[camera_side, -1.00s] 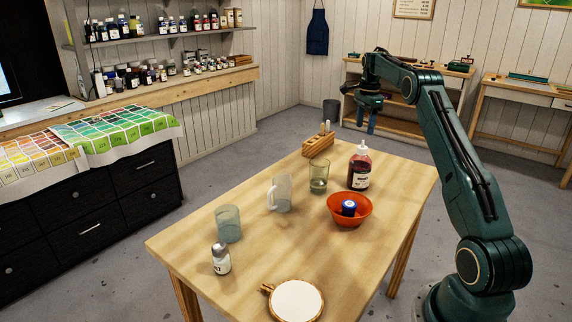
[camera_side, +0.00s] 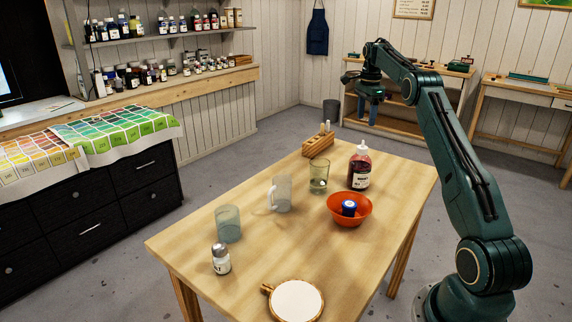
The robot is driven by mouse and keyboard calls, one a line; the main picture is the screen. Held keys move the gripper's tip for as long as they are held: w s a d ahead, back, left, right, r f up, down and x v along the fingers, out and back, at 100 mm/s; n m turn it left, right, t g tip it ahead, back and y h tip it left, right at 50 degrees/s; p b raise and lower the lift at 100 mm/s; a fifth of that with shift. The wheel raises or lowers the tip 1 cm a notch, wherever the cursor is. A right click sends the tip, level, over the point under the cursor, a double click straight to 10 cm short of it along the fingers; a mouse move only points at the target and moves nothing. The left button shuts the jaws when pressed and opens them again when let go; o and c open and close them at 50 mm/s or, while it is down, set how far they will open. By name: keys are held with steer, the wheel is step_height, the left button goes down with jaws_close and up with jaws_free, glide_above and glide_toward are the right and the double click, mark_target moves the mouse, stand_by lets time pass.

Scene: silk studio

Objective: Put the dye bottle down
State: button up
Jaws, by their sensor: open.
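A bottle of dark red liquid (camera_side: 360,168), with a white label and pale nozzle cap, stands upright on the wooden table (camera_side: 300,245), behind the orange bowl. A smaller bottle (camera_side: 221,259) with a grey cap and white label stands upright near the table's front left. A small blue and white item (camera_side: 348,208) sits in the orange bowl (camera_side: 350,219). I cannot tell which of these is the dye bottle. My gripper (camera_side: 368,108) is open, high above the far end of the table, apart from all of these. Nothing shows between its small, dark fingers.
A clear glass (camera_side: 318,178), a glass mug (camera_side: 281,194) and a bluish tumbler (camera_side: 228,225) stand on the table. A wooden block (camera_side: 318,145) with upright pieces is at the back. A round white hoop (camera_side: 296,300) lies at the front. The table's left middle is partly clear.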

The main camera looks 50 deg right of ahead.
steer(key=s+a+r+n+t, duration=0.1)
steer(key=a+r+n, duration=0.35)
steer(key=a, duration=0.55)
steer(key=s+a+r+n+t+h, duration=0.1)
steer(key=a+r+n, duration=0.4)
steer(key=a, duration=0.4)
steer(key=s+a+r+n+t, duration=0.1)
steer(key=a+r+n, duration=0.2)
steer(key=a+r, duration=0.5)
steer(key=s+a+f+n+t, duration=0.1)
steer(key=s+a+f+n, duration=0.15)
steer(key=s+a, duration=0.35)
steer(key=s+a+f+n, duration=0.1)
steer(key=s+a+n, duration=0.3)
steer(key=a, duration=0.4)
steer(key=s+a+f+n, duration=0.3)
steer(key=s+f, duration=0.1)
steer(key=s, duration=0.1)
steer(key=s+a+f+n+t+y, duration=0.1)
steer(key=s+a+f+n, duration=0.2)
steer(key=s, duration=0.3)
steer(key=shift+s+f+t, duration=0.15)
steer(key=shift+f+t, duration=0.15)
steer(key=shift+f, duration=0.1)
